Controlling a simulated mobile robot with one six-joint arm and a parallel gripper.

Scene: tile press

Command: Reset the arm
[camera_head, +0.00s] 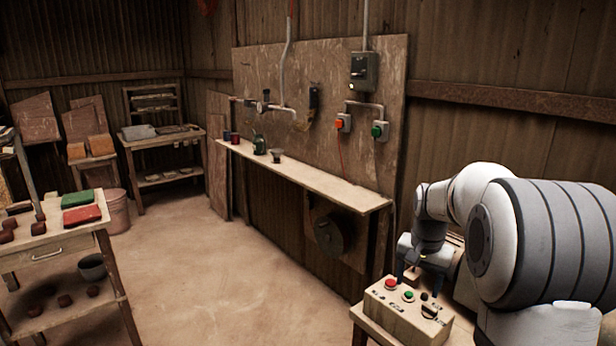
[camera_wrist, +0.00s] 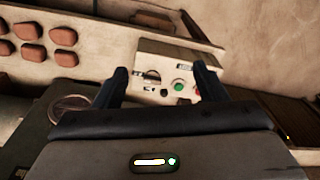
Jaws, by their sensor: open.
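My arm (camera_head: 470,215) reaches in from the right in the head view, bent down towards a control box. My gripper (camera_head: 408,272) points down just behind and above the box. In the wrist view my gripper (camera_wrist: 161,70) shows two dark fingers spread apart, with nothing between them. The beige control box (camera_head: 398,316) carries a red button (camera_head: 391,284), a green button (camera_head: 408,296) and a dark knob. In the wrist view the box (camera_wrist: 178,54) lies beyond the fingertips, with its green button (camera_wrist: 180,85) between them. I cannot tell whether a finger touches it.
A shelf (camera_head: 310,178) with small cups runs along the back wall. A wooden table (camera_head: 60,245) with red and green blocks stands at left. Reddish-brown pieces (camera_wrist: 62,36) lie on a surface in the wrist view. The floor (camera_head: 220,275) between is clear.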

